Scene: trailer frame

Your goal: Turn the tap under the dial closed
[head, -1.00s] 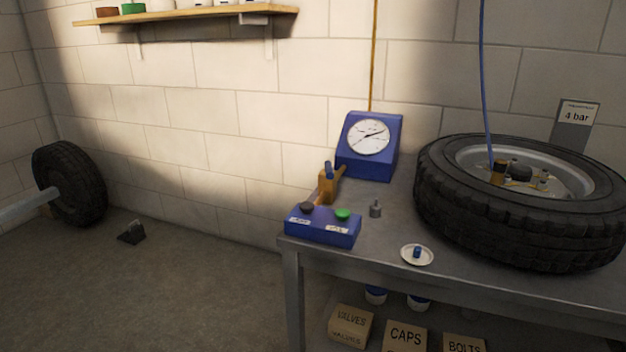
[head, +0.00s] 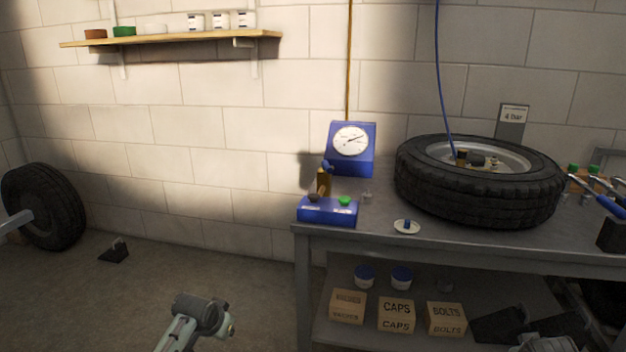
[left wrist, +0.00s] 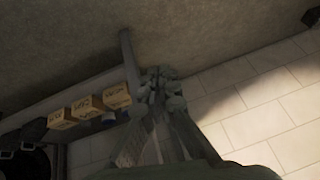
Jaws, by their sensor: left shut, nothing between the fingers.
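The tap (head: 323,184) is a small brass body with a blue lever (head: 327,165). It stands on the bench just below and left of the dial (head: 351,141), a white face on a blue box. The blue button box (head: 327,211) in front hides the tap's foot. The lever's exact angle is too small to tell. My left arm shows low in the head view, over the floor left of the bench and well apart from the tap. In the left wrist view my left gripper (left wrist: 162,84) is shut and empty.
The bench (head: 450,240) carries a tyre (head: 478,195), a small white dish (head: 406,227) and a grey fitting (head: 367,196). Labelled boxes (head: 396,315) stand on its lower shelf. Another wheel (head: 45,218) is at the left. The floor left of the bench is largely clear.

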